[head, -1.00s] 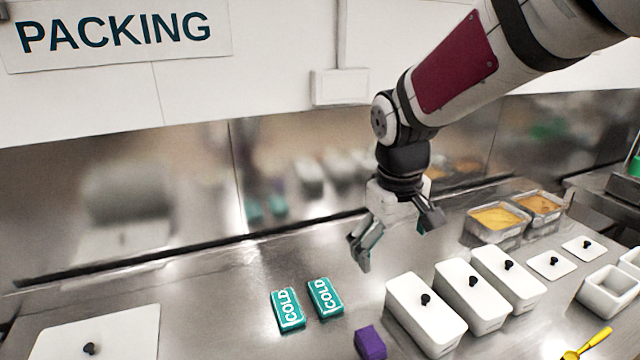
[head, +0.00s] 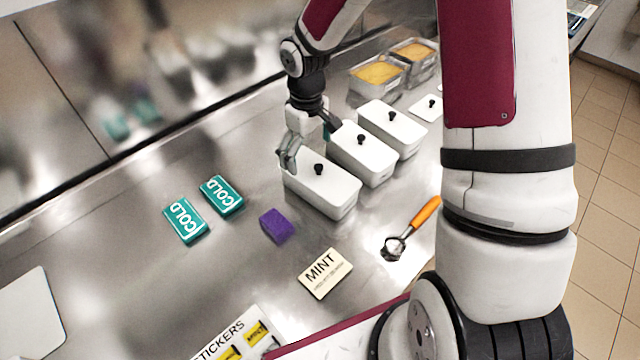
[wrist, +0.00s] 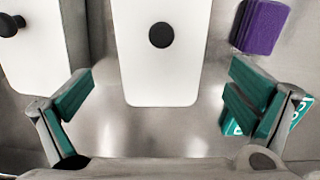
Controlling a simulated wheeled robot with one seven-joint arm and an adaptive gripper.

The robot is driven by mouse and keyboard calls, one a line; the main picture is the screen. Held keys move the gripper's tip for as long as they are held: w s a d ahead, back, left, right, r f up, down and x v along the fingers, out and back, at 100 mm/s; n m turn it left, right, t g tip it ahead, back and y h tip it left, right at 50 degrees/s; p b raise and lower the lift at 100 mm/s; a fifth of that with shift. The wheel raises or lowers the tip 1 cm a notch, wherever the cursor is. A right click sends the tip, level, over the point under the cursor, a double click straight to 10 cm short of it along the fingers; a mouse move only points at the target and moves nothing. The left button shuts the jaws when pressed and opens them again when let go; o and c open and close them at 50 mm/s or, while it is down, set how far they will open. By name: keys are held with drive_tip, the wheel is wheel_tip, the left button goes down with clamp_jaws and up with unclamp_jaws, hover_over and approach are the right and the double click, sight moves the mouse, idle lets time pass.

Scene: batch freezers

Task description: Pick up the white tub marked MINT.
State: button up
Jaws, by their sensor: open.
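Three white lidded tubs with black knobs stand in a row on the steel counter. The nearest tub (head: 322,190) is beside a purple block, and a card reading MINT (head: 325,273) lies flat in front of it. The middle tub (head: 365,158) and far tub (head: 395,130) stand behind it. No mark shows on any tub's visible faces. My gripper (head: 308,143) is open and empty at the wall-side end of the nearest tub. In the wrist view, one tub's end (wrist: 160,85) lies ahead between my spread fingers (wrist: 160,92); I see no contact.
The purple block (head: 276,225) and two teal COLD packs (head: 185,221) lie left of the tubs. A scoop (head: 410,230) lies right of the MINT card. Two orange-filled pans (head: 378,73) stand at the back.

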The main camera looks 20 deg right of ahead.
sight(311, 168)
drive_tip(key=shift+s+d+f+p, duration=0.1)
drive_tip(key=shift+s+f+p, duration=0.15)
drive_tip(key=shift+f, duration=1.4)
drive_tip(key=shift+s+f+p, duration=0.1)
drive_tip(key=shift+f+p, duration=0.1)
drive_tip(key=shift+f, duration=1.45)
drive_tip(key=c, duration=1.8)
drive_tip(key=shift+r, duration=0.15)
